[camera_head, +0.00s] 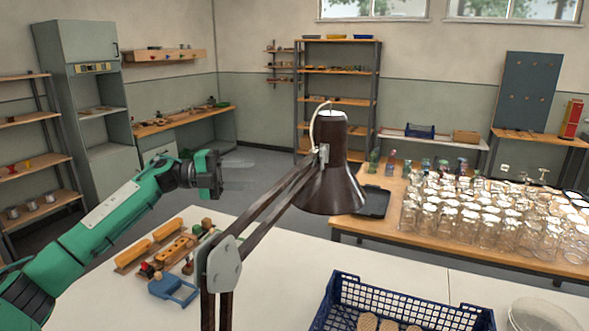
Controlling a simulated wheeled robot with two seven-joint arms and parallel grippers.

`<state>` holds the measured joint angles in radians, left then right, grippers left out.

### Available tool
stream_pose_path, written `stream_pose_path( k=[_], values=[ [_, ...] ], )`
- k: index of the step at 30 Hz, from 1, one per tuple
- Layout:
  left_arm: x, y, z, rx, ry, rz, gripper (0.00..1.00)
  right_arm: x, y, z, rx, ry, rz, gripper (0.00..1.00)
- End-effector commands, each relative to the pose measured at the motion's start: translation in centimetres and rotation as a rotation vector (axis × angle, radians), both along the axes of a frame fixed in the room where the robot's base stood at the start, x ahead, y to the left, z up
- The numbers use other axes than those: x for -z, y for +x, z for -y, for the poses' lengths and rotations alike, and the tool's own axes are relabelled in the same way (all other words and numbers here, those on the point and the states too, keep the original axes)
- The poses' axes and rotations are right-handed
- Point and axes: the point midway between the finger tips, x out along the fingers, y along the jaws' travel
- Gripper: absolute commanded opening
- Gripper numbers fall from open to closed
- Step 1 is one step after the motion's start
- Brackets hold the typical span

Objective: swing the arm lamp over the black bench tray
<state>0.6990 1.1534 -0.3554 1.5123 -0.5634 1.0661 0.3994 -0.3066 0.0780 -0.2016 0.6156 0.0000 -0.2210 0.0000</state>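The arm lamp has a dark brown bell-shaped shade (331,187) in the middle of the head view, opening downward. Its double-bar arm (272,207) runs down left to a grey joint plate (220,262) and a post at the bottom edge. The black tray (376,204) lies on the wooden table to the right, partly hidden behind the shade. My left gripper (214,176) is raised left of the shade, apart from the lamp. Its fingers are too unclear to tell open from shut. My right gripper is not in view.
A blue crate (347,284) with brown pieces stands at the front of the white bench (265,282). Wooden blocks (178,247) and a blue-handled item (172,288) lie at left. Many glass jars (487,229) crowd the wooden table (383,227).

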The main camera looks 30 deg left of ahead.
Motion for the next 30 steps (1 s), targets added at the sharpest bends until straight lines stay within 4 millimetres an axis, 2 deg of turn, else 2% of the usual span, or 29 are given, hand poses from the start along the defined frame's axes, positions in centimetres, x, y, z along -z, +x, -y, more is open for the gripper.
stream_pose_path(
  k=[1,9,15,21,29,30],
  values=[
    [-0.6,0.4,1.1,0.005,-0.004,-0.001,0.37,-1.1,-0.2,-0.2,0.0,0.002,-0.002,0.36],
    [-0.6,3.0,6.3,0.003,-0.004,-0.001,0.37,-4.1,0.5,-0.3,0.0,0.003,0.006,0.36],
    [-0.4,4.3,9.0,0.002,-0.004,-0.001,0.37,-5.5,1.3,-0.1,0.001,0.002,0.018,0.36],
    [-0.1,4.9,10.1,0.0,-0.003,-0.001,0.37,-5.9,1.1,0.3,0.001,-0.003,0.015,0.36],
    [0.0,4.9,10.2,0.0,-0.003,-0.001,0.37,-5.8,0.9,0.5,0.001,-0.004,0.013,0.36],
    [0.0,4.9,10.2,0.0,-0.003,-0.001,0.31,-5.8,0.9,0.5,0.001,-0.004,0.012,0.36]
  ],
)
